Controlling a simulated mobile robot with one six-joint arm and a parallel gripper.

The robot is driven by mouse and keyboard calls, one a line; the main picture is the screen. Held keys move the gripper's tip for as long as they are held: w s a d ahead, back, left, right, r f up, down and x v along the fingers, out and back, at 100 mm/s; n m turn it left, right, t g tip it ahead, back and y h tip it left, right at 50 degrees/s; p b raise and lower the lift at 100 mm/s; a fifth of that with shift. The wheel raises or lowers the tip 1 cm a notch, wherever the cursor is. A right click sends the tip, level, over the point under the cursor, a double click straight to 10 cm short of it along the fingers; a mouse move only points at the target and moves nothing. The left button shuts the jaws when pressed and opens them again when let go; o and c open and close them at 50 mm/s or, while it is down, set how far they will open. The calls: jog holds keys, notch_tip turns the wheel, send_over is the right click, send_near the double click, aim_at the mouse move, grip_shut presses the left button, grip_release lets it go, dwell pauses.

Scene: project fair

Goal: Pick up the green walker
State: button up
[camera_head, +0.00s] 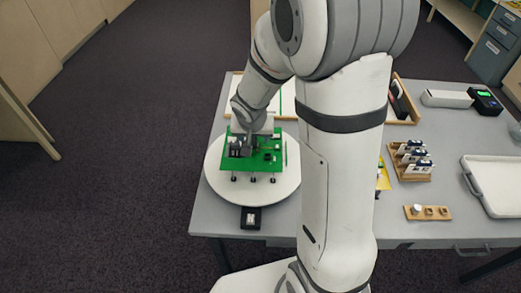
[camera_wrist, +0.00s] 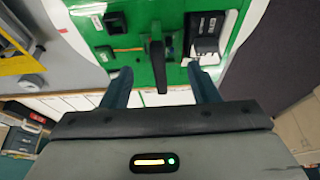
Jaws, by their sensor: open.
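The green walker (camera_head: 265,159) is a flat green board with electronic parts on top and short legs with dark feet. It stands on a round white disc (camera_head: 222,188) on the grey table. My gripper (camera_head: 246,143) is over the left part of the board, pointing down. In the wrist view the green board (camera_wrist: 128,22) fills the upper middle, and my gripper (camera_wrist: 160,72) is open. A black upright bar (camera_wrist: 157,62) on the board lies between the two fingers, with a gap on each side. Whether the fingers touch the board is unclear.
A small black device (camera_head: 251,218) sits at the disc's front edge. To the right are a wooden rack (camera_head: 408,172), a small wooden block strip (camera_head: 428,213) and a white tray (camera_head: 490,170). My arm hides the table's middle.

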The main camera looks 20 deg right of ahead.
aim_at(254, 140)
jog(key=x, duration=0.3)
jog(key=shift+a+f, duration=0.1)
jog(key=shift+f, duration=0.1)
jog(key=shift+c, duration=0.2)
jog(key=shift+r, duration=0.1)
jog(key=c, duration=0.8)
